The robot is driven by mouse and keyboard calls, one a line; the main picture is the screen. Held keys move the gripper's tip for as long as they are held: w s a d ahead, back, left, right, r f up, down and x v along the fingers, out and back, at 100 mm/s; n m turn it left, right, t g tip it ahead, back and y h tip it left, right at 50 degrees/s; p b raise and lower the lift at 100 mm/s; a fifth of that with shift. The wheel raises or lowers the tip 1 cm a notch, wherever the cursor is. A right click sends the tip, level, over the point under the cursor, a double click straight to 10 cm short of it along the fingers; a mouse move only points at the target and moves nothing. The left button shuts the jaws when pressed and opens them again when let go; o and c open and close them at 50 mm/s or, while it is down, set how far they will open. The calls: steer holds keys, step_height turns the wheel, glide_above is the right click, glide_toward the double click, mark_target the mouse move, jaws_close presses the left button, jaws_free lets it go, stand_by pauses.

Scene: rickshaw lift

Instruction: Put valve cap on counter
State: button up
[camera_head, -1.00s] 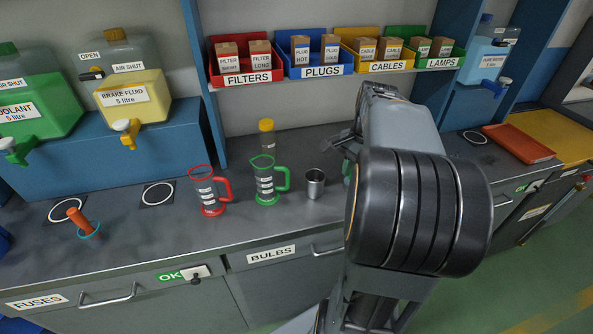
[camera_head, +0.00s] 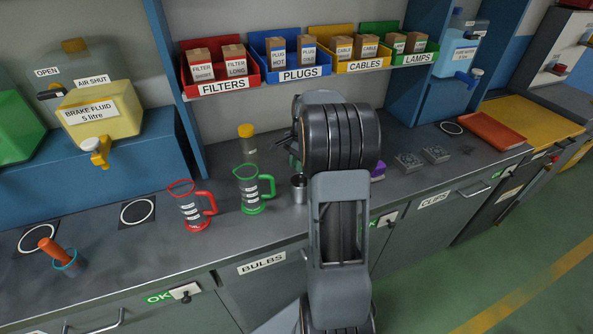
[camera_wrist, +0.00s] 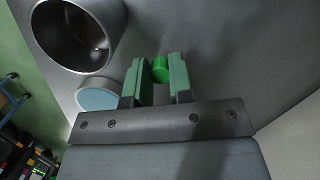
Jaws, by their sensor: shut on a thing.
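A small green cylinder, which I take to be the valve cap (camera_wrist: 160,70), sits between the two green-padded fingers of my gripper (camera_wrist: 161,62) in the wrist view. My gripper is shut on it, above the grey counter (camera_wrist: 225,45). In the head view the counter (camera_head: 100,255) runs along the wall. My own arm hides most of my gripper and the cap there.
A metal cup (camera_head: 299,190) stands close by; it also shows beside the fingers in the wrist view (camera_wrist: 55,50). A green jug (camera_head: 250,190) and a red jug (camera_head: 190,208) stand left of it. Free counter lies in front of the jugs.

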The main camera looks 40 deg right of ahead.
steer(key=shift+w+f, duration=0.5)
steer(key=shift+f, duration=1.55)
steer(key=shift+f, duration=0.2)
steer(key=o, duration=0.8)
steer(key=shift+c, duration=0.2)
